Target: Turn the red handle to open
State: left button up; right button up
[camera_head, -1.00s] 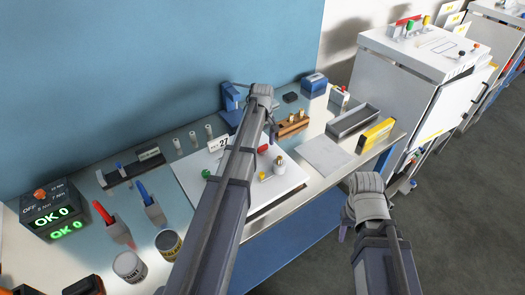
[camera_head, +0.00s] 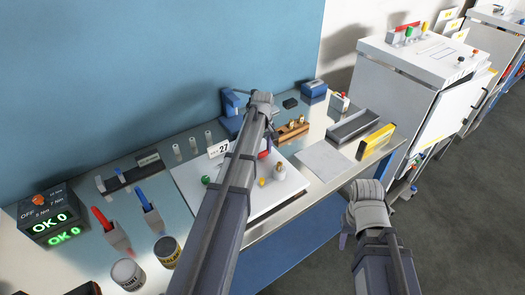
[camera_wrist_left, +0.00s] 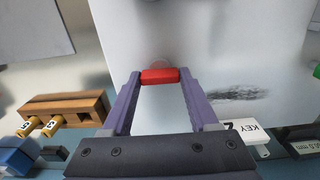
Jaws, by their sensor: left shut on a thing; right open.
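The red handle (camera_wrist_left: 160,76) stands on the white panel (camera_wrist_left: 215,45) and shows as a short red bar in the left wrist view. In the head view it is a small red bit (camera_head: 264,154) beside my left arm, which partly hides it. My left gripper (camera_wrist_left: 159,78) has its purple fingers shut on the red handle, one at each end of the bar. In the head view this gripper (camera_head: 271,143) is mostly hidden by its own arm. My right gripper (camera_head: 346,238) is open and empty, in front of the bench's right part.
On the white panel (camera_head: 250,208) sit a green knob (camera_head: 206,180), a yellow knob and a metal piece. A grey tray (camera_head: 353,126) and yellow box (camera_head: 375,141) are at the right.

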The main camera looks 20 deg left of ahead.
pick_arm(q)
jog(key=shift+c, duration=1.1)
jog(key=shift+m, duration=0.3)
jog(key=m, duration=0.3)
jog(key=shift+m, duration=0.4)
jog(key=m, duration=0.4)
jog(key=shift+m, duration=0.3)
jog(key=m, duration=0.4)
jog(key=shift+m, duration=2.7)
